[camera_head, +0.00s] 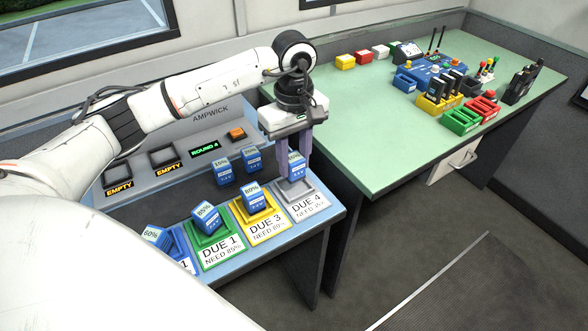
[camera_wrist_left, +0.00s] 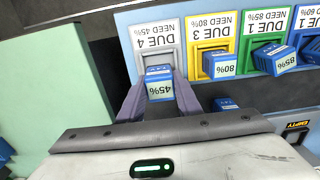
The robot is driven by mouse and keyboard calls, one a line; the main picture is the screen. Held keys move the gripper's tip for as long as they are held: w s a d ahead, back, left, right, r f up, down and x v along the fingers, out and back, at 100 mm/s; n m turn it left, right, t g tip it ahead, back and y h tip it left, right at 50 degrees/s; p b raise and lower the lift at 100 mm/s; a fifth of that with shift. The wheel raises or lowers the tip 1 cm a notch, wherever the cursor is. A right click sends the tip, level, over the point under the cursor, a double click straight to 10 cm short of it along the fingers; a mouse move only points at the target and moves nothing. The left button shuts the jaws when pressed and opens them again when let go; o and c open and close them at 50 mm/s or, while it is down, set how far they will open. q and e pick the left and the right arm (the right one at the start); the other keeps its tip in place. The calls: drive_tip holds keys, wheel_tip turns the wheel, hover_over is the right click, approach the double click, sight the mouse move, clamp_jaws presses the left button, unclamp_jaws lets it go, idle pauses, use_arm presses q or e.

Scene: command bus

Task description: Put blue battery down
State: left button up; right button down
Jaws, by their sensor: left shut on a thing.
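My left gripper (camera_head: 294,160) is shut on a blue battery (camera_head: 295,168) at the grey DUE 4 slot (camera_head: 304,199). In the left wrist view the held battery (camera_wrist_left: 160,86) reads 45% and sits between the two fingers (camera_wrist_left: 160,95), at the slot's edge. The slot's label reads NEED 45%. I cannot tell whether the battery touches the slot. My right gripper does not show.
An 80% battery (camera_head: 251,195) stands in the yellow DUE 3 slot, an 85% battery (camera_head: 206,217) in the green slot, and a 60% battery (camera_head: 157,238) in the blue slot. Other batteries (camera_head: 222,171) stand behind. The green table (camera_head: 370,140) is right.

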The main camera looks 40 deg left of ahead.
sight(294, 170)
use_arm(q)
wheel_tip(294, 170, down, 3)
drive_tip(key=shift+f, duration=0.1)
drive_tip(key=shift+f, duration=0.25)
drive_tip(key=o, duration=1.2)
drive_tip(key=shift+c, duration=0.2)
drive_tip(key=shift+r, duration=0.1)
drive_tip(key=shift+r, duration=0.15)
wheel_tip(294, 170, up, 12)
drive_tip(key=shift+b, duration=0.4)
